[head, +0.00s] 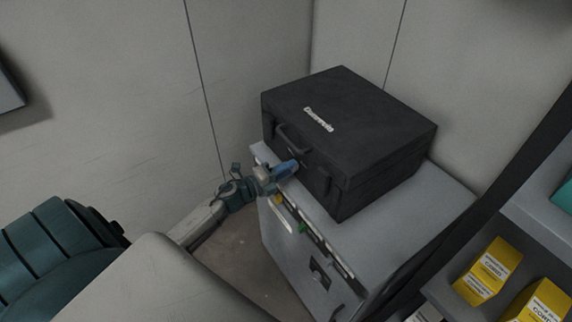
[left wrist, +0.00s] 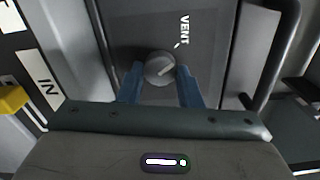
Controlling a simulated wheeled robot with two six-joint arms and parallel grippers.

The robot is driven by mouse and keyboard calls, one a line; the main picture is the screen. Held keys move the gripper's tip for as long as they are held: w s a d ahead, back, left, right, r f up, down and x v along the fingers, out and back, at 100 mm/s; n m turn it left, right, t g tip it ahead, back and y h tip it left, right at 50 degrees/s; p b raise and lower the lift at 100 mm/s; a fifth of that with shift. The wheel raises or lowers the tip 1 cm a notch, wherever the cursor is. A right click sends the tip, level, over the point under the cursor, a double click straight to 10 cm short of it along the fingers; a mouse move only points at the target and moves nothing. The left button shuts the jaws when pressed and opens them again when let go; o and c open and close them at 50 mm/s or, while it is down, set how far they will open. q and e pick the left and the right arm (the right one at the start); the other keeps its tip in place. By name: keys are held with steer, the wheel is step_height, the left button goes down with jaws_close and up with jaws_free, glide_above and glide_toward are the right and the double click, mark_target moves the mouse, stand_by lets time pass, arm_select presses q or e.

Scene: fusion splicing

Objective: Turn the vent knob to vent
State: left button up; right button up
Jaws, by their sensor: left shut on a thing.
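The vent knob (left wrist: 160,68) is a small round grey knob with a light pointer line, on the dark front of the black case (head: 345,125). In the left wrist view the pointer line slants up and to the right, toward the white word VENT (left wrist: 183,30). My left gripper (head: 292,168) is at the case front below its handle; it also shows in the left wrist view (left wrist: 160,86), with its blue fingers on either side of the knob and shut on it. In the head view the knob is hidden by the gripper. My right gripper is not in view.
The case handle (head: 292,137) sticks out just above my left gripper. A shelf with yellow boxes (head: 488,270) is at the lower right. Walls close in behind.

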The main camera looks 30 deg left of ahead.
arm_select(q)
steer(key=shift+r+n+p, duration=0.1)
steer(key=shift+n+p, duration=0.55)
steer(key=shift+n, duration=0.25)
steer(key=o, duration=1)
steer(key=shift+b+v, duration=1.9)
steer(key=shift+v, duration=3.45)
